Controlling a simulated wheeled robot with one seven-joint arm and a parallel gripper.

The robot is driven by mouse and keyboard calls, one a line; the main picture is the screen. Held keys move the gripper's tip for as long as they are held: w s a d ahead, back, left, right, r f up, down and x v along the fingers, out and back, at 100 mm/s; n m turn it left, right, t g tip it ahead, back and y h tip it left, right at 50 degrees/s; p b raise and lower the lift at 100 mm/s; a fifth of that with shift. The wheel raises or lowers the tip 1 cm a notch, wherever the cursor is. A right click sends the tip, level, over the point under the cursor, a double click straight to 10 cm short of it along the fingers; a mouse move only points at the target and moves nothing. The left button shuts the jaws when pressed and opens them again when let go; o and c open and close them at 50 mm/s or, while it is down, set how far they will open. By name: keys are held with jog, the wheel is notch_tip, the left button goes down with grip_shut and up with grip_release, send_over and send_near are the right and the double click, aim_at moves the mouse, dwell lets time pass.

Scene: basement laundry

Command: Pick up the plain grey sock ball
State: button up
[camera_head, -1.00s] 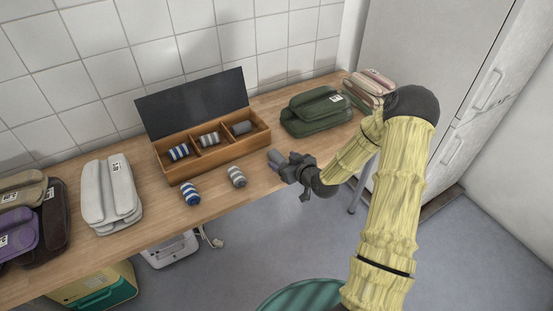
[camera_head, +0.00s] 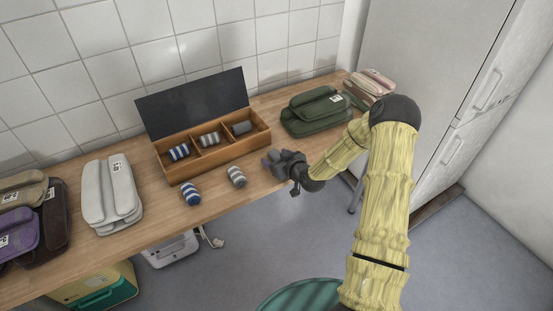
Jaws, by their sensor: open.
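A plain grey sock ball (camera_head: 274,156) lies on the wooden table (camera_head: 230,209), right of the box. It is largely hidden by my gripper (camera_head: 272,162). My gripper is open and reaches over it from the right, with its fingers at the ball. Whether they touch it I cannot tell. Another plain dark grey sock ball (camera_head: 242,128) sits in the right compartment of the wooden box (camera_head: 222,153). A blue striped ball (camera_head: 179,152) is in its left compartment and a grey striped ball (camera_head: 209,139) in its middle one.
A blue striped ball (camera_head: 190,194) and a grey striped ball (camera_head: 237,176) lie in front of the box. The box's dark lid (camera_head: 193,102) stands open. Green folded cloth (camera_head: 316,112) lies behind my gripper, white folded cloth (camera_head: 112,194) to the left.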

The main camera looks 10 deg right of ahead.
aim_at(276, 158)
jog(key=c, duration=1.1)
jog(key=shift+o, duration=0.2)
jog(key=shift+r, duration=0.1)
notch_tip(276, 158, up, 10)
jog(key=shift+f, duration=0.1)
jog(key=shift+p, duration=0.4)
jog(key=p, duration=0.1)
jog(key=s+p, duration=0.1)
jog(key=p, duration=0.1)
jog(key=shift+s+a+r+m, duration=0.25)
jog(key=shift+a+m, duration=0.05)
jog(key=shift+a, duration=0.05)
jog(key=s+d+m+t+h+p, duration=0.1)
jog(key=s+m+h+p, duration=0.2)
jog(key=s+p, duration=0.7)
jog(key=shift+f+m+h+p, duration=0.15)
jog(key=shift+m+h+p, duration=0.15)
jog(key=shift+h, duration=0.6)
